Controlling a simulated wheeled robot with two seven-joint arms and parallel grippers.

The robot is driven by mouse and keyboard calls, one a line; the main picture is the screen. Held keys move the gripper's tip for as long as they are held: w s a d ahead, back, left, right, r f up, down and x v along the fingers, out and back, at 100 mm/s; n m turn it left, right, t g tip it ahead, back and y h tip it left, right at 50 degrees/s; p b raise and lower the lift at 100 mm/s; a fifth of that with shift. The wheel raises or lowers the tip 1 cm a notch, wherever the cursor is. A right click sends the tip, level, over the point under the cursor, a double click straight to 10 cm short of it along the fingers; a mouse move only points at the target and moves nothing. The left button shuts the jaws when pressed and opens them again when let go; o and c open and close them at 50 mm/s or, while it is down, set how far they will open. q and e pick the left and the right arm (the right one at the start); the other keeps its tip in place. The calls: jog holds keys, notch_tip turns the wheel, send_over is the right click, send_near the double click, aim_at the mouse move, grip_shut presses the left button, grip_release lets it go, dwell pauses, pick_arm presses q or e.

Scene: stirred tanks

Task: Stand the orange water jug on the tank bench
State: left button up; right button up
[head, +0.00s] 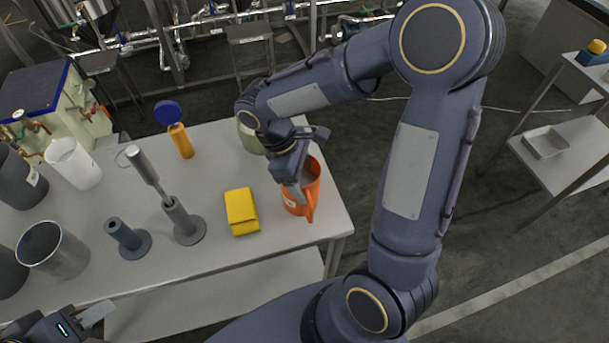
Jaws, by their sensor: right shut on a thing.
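The orange water jug (313,185) is at the right end of the light grey bench (215,165), upright or nearly so. My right gripper (299,190) reaches down over the jug and is shut on it, near its rim and handle. The gripper hides part of the jug's mouth. I cannot tell whether the jug's base touches the bench top. My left gripper (92,318) is low at the left, in front of the bench's front edge and apart from the jug. Only part of it shows, so its opening is unclear.
A yellow box (241,211) lies just left of the jug, and a pale green container (250,136) stands behind it. A shelf rack (575,150) stands far right.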

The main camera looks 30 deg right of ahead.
jog(key=shift+f, duration=0.1)
jog(key=o, duration=1.5)
jog(key=v, duration=1.2)
jog(key=s+d+f+m+t+y, duration=0.1)
jog(key=s+m+t+y, duration=0.6)
jog(key=s, duration=0.7)
jog(key=m+t, duration=0.2)
jog(key=m, duration=0.2)
jog(key=shift+s+d, duration=0.25)
jog(key=shift+d, duration=0.05)
